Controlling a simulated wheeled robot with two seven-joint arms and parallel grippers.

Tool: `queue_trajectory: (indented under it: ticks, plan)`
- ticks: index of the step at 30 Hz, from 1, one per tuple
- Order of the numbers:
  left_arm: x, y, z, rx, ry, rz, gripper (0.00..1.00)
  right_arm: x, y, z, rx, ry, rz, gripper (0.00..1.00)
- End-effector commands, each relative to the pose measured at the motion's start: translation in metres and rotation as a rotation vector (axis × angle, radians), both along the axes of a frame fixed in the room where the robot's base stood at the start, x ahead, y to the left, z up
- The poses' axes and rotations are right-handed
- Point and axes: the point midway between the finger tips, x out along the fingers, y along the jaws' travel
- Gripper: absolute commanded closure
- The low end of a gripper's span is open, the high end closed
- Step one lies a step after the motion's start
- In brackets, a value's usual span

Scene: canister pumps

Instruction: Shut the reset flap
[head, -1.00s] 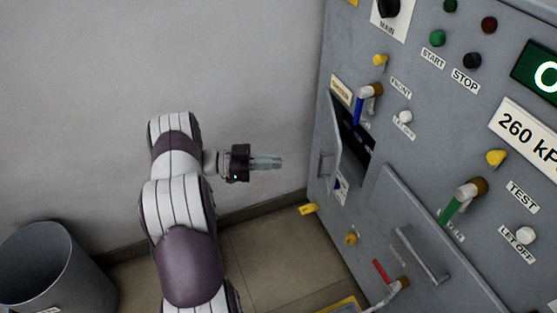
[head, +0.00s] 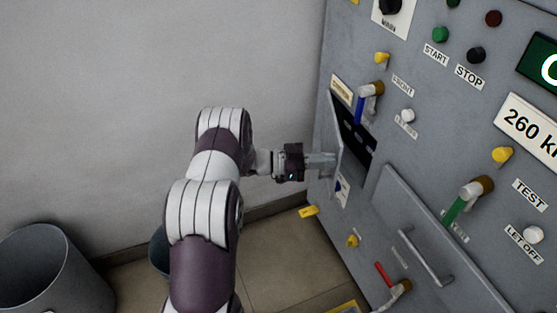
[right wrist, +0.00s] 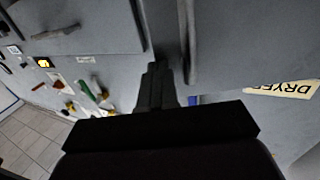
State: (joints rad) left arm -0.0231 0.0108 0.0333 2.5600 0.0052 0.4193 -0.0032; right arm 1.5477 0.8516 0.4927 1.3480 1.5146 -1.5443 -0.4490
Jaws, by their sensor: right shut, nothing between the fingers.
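A small grey flap (head: 336,140) stands open, swung out from the left part of the grey panel, with a dark opening (head: 357,140) beside it. My right gripper (head: 322,161) is shut and empty, with its fingertips at the outer face of the flap near its handle. Whether they touch it I cannot tell. In the right wrist view my shut fingers (right wrist: 155,88) point at the grey panel, close to a grey bar. My left gripper is not in view.
A larger grey door (head: 395,205) with a bar handle (head: 425,257) is at the lower right. A blue-handled valve (head: 361,108) sits just right of the flap's top. A grey bin (head: 50,275) stands at lower left. A label (right wrist: 285,89) reads DRYER.

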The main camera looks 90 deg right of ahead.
Motion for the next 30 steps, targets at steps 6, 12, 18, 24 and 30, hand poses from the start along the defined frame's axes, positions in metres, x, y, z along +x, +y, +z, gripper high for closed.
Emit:
queue_trajectory:
  ticks: [6, 12, 18, 24, 30]
  plan:
    - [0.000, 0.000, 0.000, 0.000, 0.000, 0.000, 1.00, 0.000, 0.000, 0.000, 0.000, 0.000, 0.000, 1.00]
    - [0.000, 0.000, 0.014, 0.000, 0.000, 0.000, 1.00, -0.020, 0.001, 0.007, 0.001, 0.005, 0.060, 1.00]
    - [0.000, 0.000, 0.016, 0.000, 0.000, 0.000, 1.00, -0.071, -0.006, -0.001, -0.002, -0.002, 0.136, 1.00]
    - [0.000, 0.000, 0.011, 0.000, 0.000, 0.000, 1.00, -0.100, -0.014, -0.001, -0.002, 0.000, 0.137, 1.00]
    - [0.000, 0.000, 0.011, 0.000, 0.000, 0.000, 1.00, -0.105, -0.016, 0.001, -0.003, 0.001, 0.136, 1.00]
